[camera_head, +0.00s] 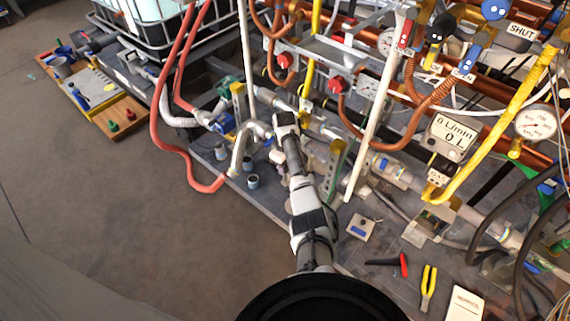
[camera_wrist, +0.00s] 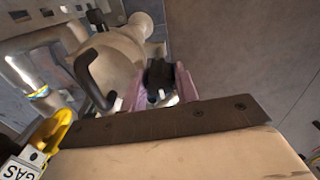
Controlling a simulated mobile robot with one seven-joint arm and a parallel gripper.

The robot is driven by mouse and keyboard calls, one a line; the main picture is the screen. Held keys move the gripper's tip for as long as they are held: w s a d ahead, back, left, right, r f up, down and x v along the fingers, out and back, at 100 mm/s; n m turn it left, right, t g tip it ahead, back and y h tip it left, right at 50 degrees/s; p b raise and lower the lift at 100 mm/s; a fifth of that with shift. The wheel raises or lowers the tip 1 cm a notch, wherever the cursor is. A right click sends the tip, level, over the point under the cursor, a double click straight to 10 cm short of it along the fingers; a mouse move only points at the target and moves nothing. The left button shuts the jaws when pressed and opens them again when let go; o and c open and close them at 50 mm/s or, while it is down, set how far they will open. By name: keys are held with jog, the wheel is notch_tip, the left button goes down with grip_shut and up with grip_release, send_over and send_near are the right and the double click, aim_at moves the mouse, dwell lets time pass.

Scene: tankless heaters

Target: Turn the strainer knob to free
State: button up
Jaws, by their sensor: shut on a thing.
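In the wrist view, my gripper (camera_wrist: 160,92) has its pinkish fingers closed on a small dark part, which I take to be the strainer knob (camera_wrist: 157,76). A pale, rounded pipe body (camera_wrist: 118,52) lies just beyond and to the left of the fingers. Which way the knob points cannot be told. In the head view, my arm reaches up from the bottom, and my gripper (camera_head: 285,121) is at the pale pipe run low on the rack. The knob is hidden there by the gripper and wrist.
A black curved handle (camera_wrist: 92,80) stands close to the left of my fingers. A yellow-topped GAS tag (camera_wrist: 40,148) is at lower left. In the head view, a green-grey post (camera_head: 334,168) and a white pipe (camera_head: 376,105) stand right of my arm. Open floor (camera_head: 110,210) lies left.

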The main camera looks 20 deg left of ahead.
dwell(0.3)
jog(key=o, duration=1)
jog(key=shift+r, duration=0.15)
notch_tip(320, 180, up, 14)
jog(key=shift+f, duration=0.15)
